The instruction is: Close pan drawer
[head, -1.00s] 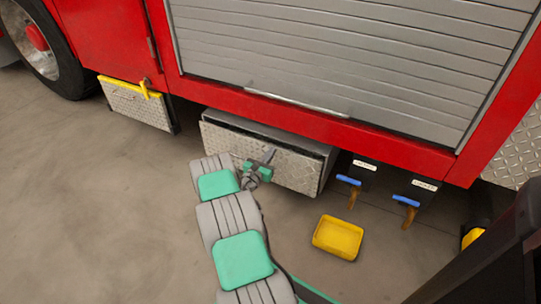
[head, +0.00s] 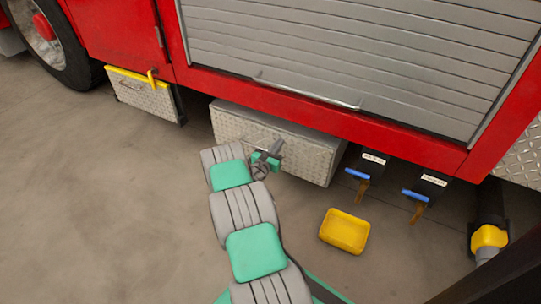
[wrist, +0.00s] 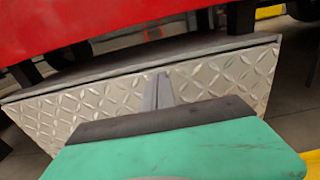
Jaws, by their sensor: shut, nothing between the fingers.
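The pan drawer (head: 312,160) is a silver diamond-plate drawer under the red fire engine, below the roller shutter. In the head view its front looks flush with its housing, with no dark opening visible along the top. My gripper (head: 277,148) is shut and empty, with its tips at the middle of the drawer front. In the wrist view the narrow grey fingers (wrist: 158,90) stand against the drawer's diamond-plate face (wrist: 225,78); whether they touch it I cannot tell. My wrist hides the lower part of the face there.
Two blue-handled valves (head: 357,174) (head: 415,195) hang beside the drawer. A smaller diamond-plate box (head: 145,93) with a yellow top edge is at the left. The floor at the left is clear.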

